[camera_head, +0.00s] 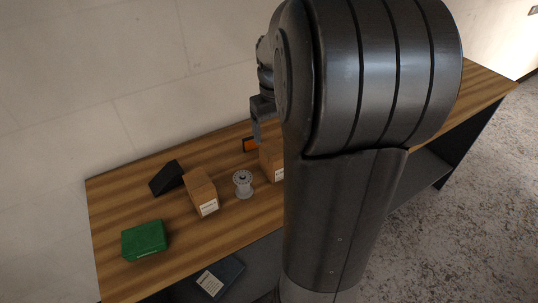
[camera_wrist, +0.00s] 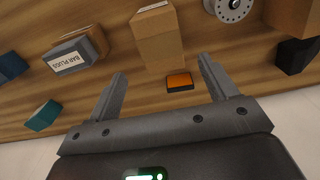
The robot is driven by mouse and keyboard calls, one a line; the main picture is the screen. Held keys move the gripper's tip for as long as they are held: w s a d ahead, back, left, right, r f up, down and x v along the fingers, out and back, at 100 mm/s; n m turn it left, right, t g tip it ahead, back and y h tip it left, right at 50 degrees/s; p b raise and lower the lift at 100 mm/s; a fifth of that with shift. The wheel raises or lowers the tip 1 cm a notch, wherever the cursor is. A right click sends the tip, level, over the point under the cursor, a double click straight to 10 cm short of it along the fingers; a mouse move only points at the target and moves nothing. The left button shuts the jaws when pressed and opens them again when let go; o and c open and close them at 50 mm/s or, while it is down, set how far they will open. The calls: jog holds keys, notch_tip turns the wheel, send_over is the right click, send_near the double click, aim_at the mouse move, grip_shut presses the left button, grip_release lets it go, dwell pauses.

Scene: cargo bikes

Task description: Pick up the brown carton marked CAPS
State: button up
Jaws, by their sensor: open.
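A brown carton (camera_wrist: 158,40) stands between and beyond my fingertips in the wrist view. Its white label is too foreshortened to read. It also shows in the head view (camera_head: 268,161), partly hidden by my arm. A second brown carton (camera_head: 201,190) with a white label stands further left; part of it shows at the top right of the wrist view (camera_wrist: 291,14). I cannot read CAPS on either. My gripper (camera_wrist: 163,68) is open and empty, apart from the carton; in the head view it hangs above the bench's back part (camera_head: 262,128).
The wooden bench (camera_head: 115,200) also holds a grey spool (camera_head: 243,181), an orange-and-black item (camera_wrist: 180,82), a black angled block (camera_head: 167,178) and a green case (camera_head: 144,240). A BAR PLUGS box (camera_wrist: 72,57) and a teal box (camera_wrist: 43,115) lie left in the wrist view. A wall runs behind.

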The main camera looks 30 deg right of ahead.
aim_at(275, 149)
notch_tip(275, 149, down, 3)
jog(key=shift+f, duration=0.15)
jog(key=f, duration=0.2)
jog(key=s+f, duration=0.1)
jog(key=f, duration=0.1)
jog(key=shift+a, duration=0.15)
jog(key=shift+f, duration=0.65)
jog(key=shift+c, duration=0.5)
jog(key=c, duration=1.1)
jog(key=shift+r, duration=0.1)
